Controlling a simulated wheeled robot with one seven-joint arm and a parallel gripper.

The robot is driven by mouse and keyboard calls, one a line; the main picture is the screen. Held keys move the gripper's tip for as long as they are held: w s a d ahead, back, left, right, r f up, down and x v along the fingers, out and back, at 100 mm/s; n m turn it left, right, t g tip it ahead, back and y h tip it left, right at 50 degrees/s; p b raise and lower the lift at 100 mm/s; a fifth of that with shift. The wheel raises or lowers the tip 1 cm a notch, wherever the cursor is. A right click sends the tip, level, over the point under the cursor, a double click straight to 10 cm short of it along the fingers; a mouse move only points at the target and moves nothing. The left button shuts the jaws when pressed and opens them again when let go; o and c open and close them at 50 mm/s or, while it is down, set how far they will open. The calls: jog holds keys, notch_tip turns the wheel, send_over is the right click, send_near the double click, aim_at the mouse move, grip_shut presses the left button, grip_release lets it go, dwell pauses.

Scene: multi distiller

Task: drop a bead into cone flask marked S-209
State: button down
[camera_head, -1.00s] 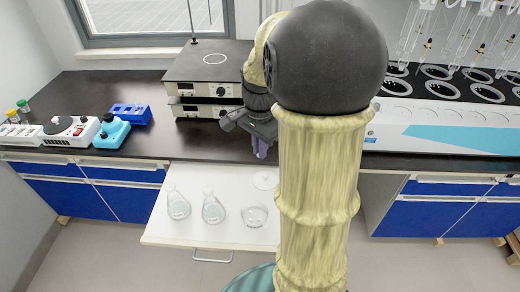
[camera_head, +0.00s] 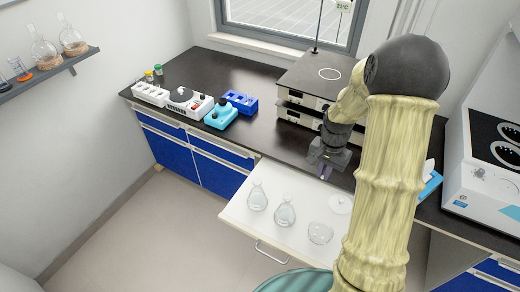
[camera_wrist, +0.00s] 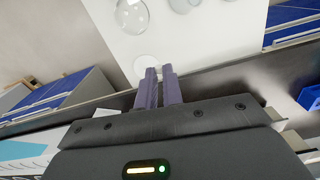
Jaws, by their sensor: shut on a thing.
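Two clear cone flasks stand upright on the white pulled-out board, a left one (camera_head: 257,198) and a right one (camera_head: 284,214). Their labels are too small to read. A round glass vessel (camera_head: 320,233) stands to their right; it also shows at the top of the wrist view (camera_wrist: 132,15). My gripper (camera_head: 324,172) hangs at the bench's front edge, behind the flasks and short of the board's glassware. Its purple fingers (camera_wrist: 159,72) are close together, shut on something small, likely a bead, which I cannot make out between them.
A clear round disc (camera_head: 340,204) lies on the board near my gripper. Stacked grey instruments (camera_head: 315,85) stand behind my gripper. Floor left of the board is clear.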

jog(key=a+f+n+p, duration=0.2)
jog(key=a+p, duration=0.1)
jog(key=a+f+n+p, duration=0.2)
jog(key=n+p, duration=0.1)
jog(key=a+f+n+p, duration=0.2)
jog(key=a+p, duration=0.1)
jog(key=shift+w+a+n+p, duration=0.35)
jog(key=shift+w+n+p, duration=0.05)
jog(key=shift+a+f, duration=0.1)
jog(key=shift+f, duration=0.15)
